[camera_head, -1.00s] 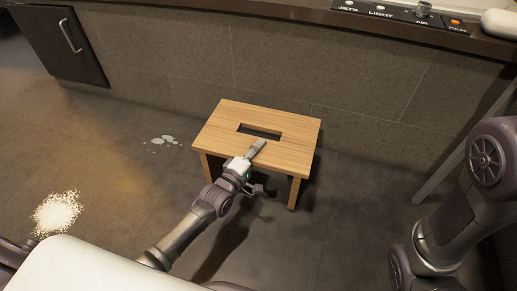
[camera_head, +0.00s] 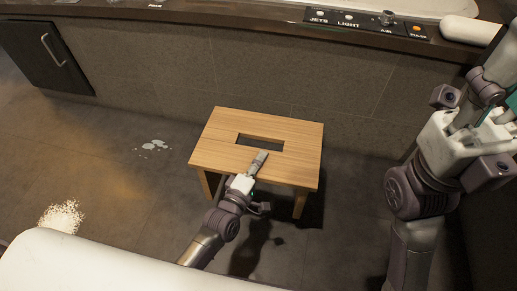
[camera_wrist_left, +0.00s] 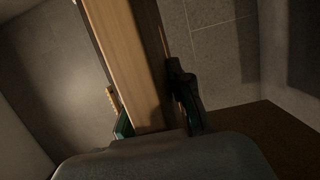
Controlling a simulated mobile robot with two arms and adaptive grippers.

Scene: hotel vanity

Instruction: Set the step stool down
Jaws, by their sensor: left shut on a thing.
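The light wooden step stool (camera_head: 222,150) is upright, with a slot in its top, in front of the grey tiled tub panel. My left gripper (camera_head: 256,168) is shut on the near edge of the stool's top, with one finger lying over the upper face. The other finger is hidden below in the head view. The left wrist view shows the board (camera_wrist_left: 125,60) between the dark fingers. Whether the leg ends touch the floor is not clear. My right gripper (camera_head: 485,130) is raised at the right, away from the stool and partly cut off by the frame.
The dark tiled floor (camera_head: 120,200) is open left of the stool. A whitish puddle (camera_head: 153,146) and a pale granular pile (camera_head: 62,216) lie there. The tub's control panel (camera_head: 365,22) and a dark cabinet door (camera_head: 45,55) are behind. A white roll (camera_head: 470,31) sits on the ledge.

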